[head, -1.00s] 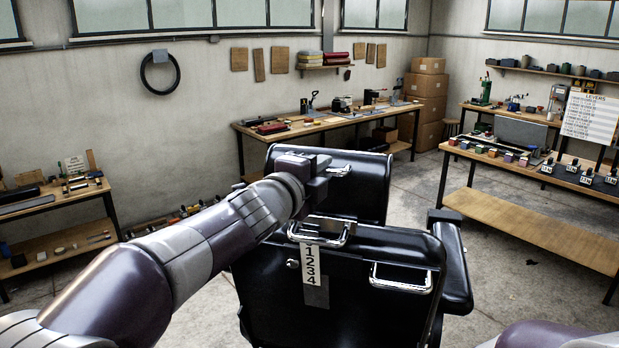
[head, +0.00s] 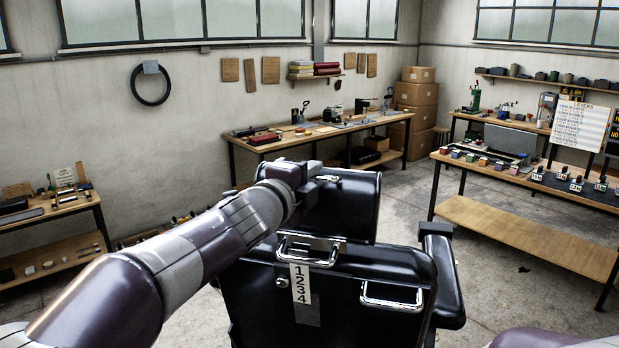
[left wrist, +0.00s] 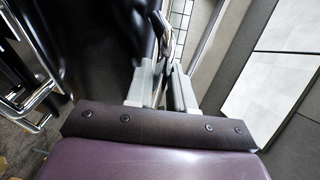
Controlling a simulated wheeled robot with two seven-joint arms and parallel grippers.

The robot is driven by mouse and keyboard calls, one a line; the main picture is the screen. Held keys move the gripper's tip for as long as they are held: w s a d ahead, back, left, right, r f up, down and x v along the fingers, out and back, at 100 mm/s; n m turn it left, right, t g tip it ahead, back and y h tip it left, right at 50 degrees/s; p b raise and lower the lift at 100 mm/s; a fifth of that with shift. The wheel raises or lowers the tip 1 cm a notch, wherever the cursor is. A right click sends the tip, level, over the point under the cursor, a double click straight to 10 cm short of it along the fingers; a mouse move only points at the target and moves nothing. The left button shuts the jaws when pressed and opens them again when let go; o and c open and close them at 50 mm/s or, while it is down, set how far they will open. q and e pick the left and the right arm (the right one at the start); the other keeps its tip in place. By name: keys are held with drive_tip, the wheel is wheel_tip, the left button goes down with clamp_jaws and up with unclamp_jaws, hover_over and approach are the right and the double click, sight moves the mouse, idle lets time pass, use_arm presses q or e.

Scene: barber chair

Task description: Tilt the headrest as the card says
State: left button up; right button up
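The black barber chair shows from behind in the head view, with its headrest (head: 350,210) above the backrest (head: 385,268). A chrome handle (head: 330,178) sits on top of the headrest. My left gripper (head: 318,186) is at this handle. In the left wrist view a chrome bar (left wrist: 161,35) runs between the two grey fingers (left wrist: 160,90), which look closed around it. A white card headed LEVERS (head: 580,125) stands on the right bench; its smaller lines are too small to read. My right gripper is out of view.
The backrest has two chrome handles (head: 310,248) (head: 392,300) and a strip reading 1 2 3 4 (head: 301,284). An armrest (head: 440,275) is at its right. Benches (head: 310,135) (head: 520,235) line the walls. Several tagged levers (head: 575,184) stand on the right bench.

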use_arm(q)
drive_tip(key=shift+o, duration=1)
drive_tip(key=shift+s+a, duration=0.1)
drive_tip(key=shift+s, duration=0.05)
drive_tip(key=b+v, duration=0.2)
drive_tip(key=v, duration=1)
drive_tip(key=shift+r, duration=0.1)
